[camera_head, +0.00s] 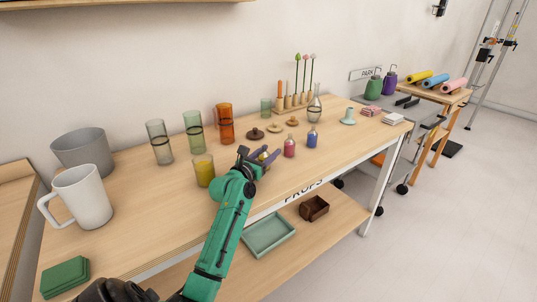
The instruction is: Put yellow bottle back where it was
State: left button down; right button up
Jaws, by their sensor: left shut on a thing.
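The yellow bottle (263,157) shows only as a small yellow patch between the fingers of my left gripper (266,158). The gripper is shut on it, over the front part of the table, and hides most of it. I cannot tell whether the bottle touches the tabletop. A pink-red bottle (289,148) and a blue bottle (312,138) stand upright to the right of the gripper, in a row. My right gripper is not in view.
A yellow glass (204,171) stands just left of my gripper. Brown lids (255,134) lie behind it. Tall glasses (194,133), a white mug (82,197) and a grey bucket (82,152) stand further left. A green tray (268,236) and brown box (314,208) are on the lower shelf.

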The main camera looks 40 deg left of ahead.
pick_arm(q)
jog(key=shift+r, duration=0.1)
jog(key=shift+c, duration=1.6)
grip_release()
jog(key=shift+s, duration=0.25)
jog(key=s, duration=0.3)
jog(key=s+d, duration=0.1)
jog(key=s, duration=0.7)
jog(key=shift+s+d+r, duration=0.1)
jog(key=shift+s+d, duration=0.05)
jog(key=shift+s, duration=0.1)
